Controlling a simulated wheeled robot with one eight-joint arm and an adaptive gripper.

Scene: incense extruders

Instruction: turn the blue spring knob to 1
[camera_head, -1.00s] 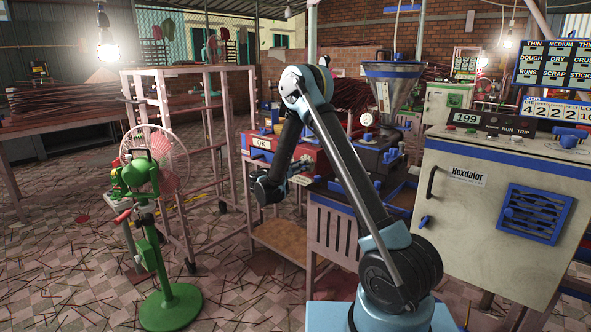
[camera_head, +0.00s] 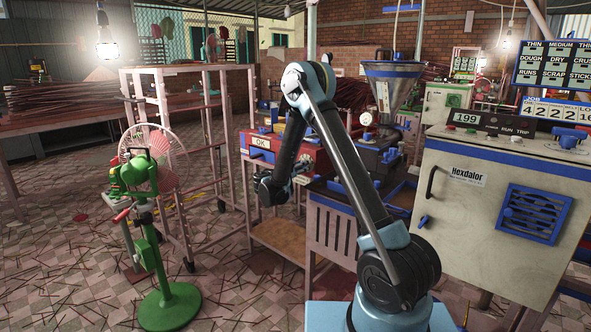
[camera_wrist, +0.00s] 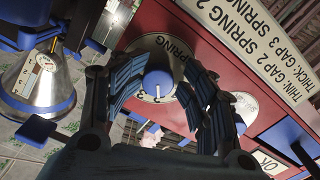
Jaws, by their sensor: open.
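The blue spring knob (camera_wrist: 158,83) shows in the wrist view, in the middle of a round white dial (camera_wrist: 165,43) marked SPRING. The dial is on the red face of a machine (camera_wrist: 128,24). A small light mark shows at the knob's lower edge; I cannot tell surely which number it points to. My gripper (camera_wrist: 160,80) is open, with blue-padded fingers on the left and right of the knob. I cannot tell whether they touch it. In the head view my gripper (camera_head: 302,165) is at the front of the red machine (camera_head: 312,150), and the knob cannot be made out.
A second blue knob (camera_wrist: 240,124) on a white dial is at the right in the wrist view. A metal hopper (camera_wrist: 38,80) is at the left. In the head view a green fan (camera_head: 150,175) and an open rack (camera_head: 190,72) stand left of my arm; a cabinet (camera_head: 485,215) stands right.

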